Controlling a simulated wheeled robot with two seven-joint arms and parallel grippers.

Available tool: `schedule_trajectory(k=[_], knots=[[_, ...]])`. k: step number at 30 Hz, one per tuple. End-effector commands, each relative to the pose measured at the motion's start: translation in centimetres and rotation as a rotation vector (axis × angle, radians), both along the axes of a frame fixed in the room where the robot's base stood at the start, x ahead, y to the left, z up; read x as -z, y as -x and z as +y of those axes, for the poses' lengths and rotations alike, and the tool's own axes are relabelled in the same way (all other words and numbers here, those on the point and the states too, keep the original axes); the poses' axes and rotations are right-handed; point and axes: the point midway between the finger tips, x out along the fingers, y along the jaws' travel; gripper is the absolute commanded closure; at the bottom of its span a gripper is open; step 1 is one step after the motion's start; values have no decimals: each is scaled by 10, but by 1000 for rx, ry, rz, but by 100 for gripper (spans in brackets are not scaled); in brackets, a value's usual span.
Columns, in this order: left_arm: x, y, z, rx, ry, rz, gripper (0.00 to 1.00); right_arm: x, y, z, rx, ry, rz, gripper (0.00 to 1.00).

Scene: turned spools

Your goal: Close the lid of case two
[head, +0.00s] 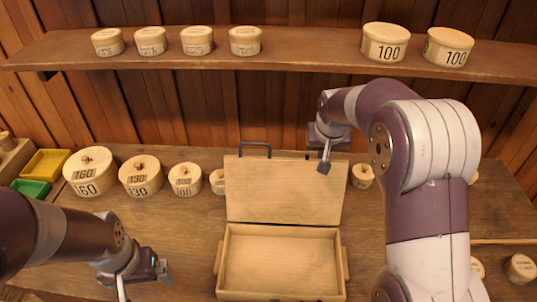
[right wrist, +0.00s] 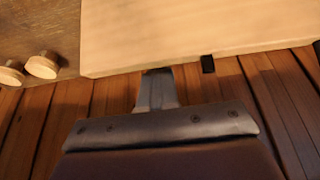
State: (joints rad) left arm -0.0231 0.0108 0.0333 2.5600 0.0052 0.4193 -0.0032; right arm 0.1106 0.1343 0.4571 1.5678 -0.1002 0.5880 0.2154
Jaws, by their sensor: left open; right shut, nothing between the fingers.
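A wooden case (head: 281,262) stands on the workbench with its lid (head: 270,190) raised at the back; its inside looks empty. No case number is legible. My right gripper (head: 324,165) is shut and empty, at the upper right part of the lid. In the right wrist view, the gripper tip (right wrist: 157,76) is at the edge of a pale board, which looks like the lid (right wrist: 190,28); I cannot tell whether they touch. My left gripper (head: 146,280) is open and empty, low over the bench to the left of the case.
Round lidded boxes, one marked 160 (head: 90,172), stand left of the case. A small round box (head: 362,176) stands right of the lid. A yellow bin (head: 45,163) and a green bin (head: 32,188) are far left. A shelf (head: 300,66) with more round boxes runs above.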

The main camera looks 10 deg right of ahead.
Motion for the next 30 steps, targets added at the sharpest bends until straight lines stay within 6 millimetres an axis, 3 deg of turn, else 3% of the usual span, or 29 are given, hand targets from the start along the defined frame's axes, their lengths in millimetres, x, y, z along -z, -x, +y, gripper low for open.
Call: schedule_trajectory(k=[15,30], knots=[[20,0,0,0,0,0,0,30,0,0,0,0,1,100],[23,0,0,0,0,0,0,37,7,2,0,-1,12,100]])
